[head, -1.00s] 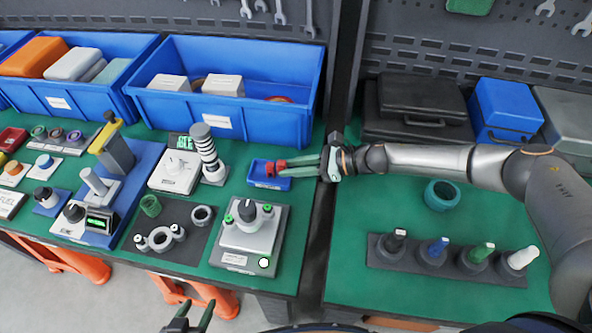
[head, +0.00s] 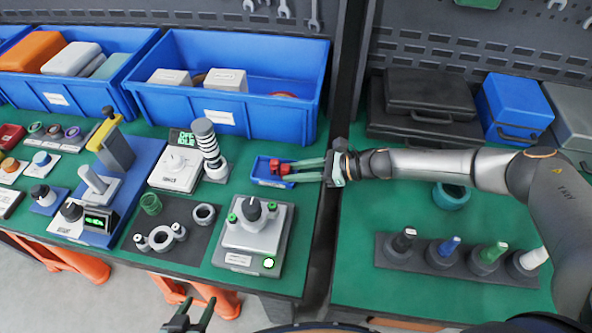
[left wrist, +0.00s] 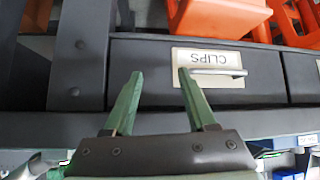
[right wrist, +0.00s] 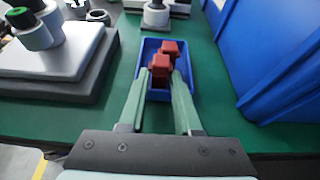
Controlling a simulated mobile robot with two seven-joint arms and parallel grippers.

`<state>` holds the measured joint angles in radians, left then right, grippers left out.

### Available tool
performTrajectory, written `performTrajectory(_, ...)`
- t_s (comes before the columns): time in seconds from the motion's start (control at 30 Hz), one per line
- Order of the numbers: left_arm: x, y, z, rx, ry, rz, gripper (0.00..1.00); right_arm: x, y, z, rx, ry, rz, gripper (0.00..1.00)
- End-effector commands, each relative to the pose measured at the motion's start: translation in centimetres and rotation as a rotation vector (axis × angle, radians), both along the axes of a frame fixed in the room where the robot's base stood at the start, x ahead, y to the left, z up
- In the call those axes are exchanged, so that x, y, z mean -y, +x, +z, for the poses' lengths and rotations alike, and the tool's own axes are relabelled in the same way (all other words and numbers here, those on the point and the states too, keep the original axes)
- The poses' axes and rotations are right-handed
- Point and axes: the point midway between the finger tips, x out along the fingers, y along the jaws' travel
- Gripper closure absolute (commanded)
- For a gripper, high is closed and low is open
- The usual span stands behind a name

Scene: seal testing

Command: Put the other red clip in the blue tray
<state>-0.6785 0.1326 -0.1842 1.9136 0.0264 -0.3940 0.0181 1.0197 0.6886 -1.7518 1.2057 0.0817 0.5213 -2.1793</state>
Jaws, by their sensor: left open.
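The small blue tray (head: 262,182) stands on the left green bench top near its right edge. Two red clips show in the right wrist view: a farther clip (right wrist: 169,46) inside the tray (right wrist: 191,72) and a nearer clip (right wrist: 160,66) at my fingertips. In the head view the red clips (head: 279,167) blend together. My right gripper (head: 290,171) reaches in from the right, its fingertips over the tray on either side of the nearer clip. I cannot tell whether they touch it. My left gripper (left wrist: 160,75) is open and empty, in front of a drawer labelled CLIPS (left wrist: 260,65).
A large blue bin (head: 290,120) stands behind the tray. A grey knob device (head: 255,230) stands in front of it. Orange bins (left wrist: 222,18) show above the drawer.

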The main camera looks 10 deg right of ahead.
Motion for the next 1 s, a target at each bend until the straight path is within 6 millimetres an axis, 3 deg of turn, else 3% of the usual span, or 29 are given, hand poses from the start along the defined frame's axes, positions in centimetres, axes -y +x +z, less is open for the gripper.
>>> performTrajectory(0.1, 0.0, 0.0, 0.1, 0.0, -0.001, 0.001, 0.43, 0.2, -0.2, -0.5, -0.006, -0.009, -0.001, 0.63)
performTrajectory(0.27, 0.0, 0.0, 1.0, 0.0, -0.001, 0.001, 0.43, 0.4, -0.3, 0.4, -0.007, -0.01, -0.002, 0.63)
performTrajectory(0.7, 0.1, 0.0, 0.5, 0.0, -0.001, 0.001, 0.43, 7.8, -3.2, 3.7, -0.002, -0.007, -0.004, 0.63)
performTrajectory(1.0, 0.1, 0.0, 0.3, 0.0, -0.001, 0.001, 0.43, 10.2, -4.3, 4.9, -0.002, -0.003, 0.0, 0.63)
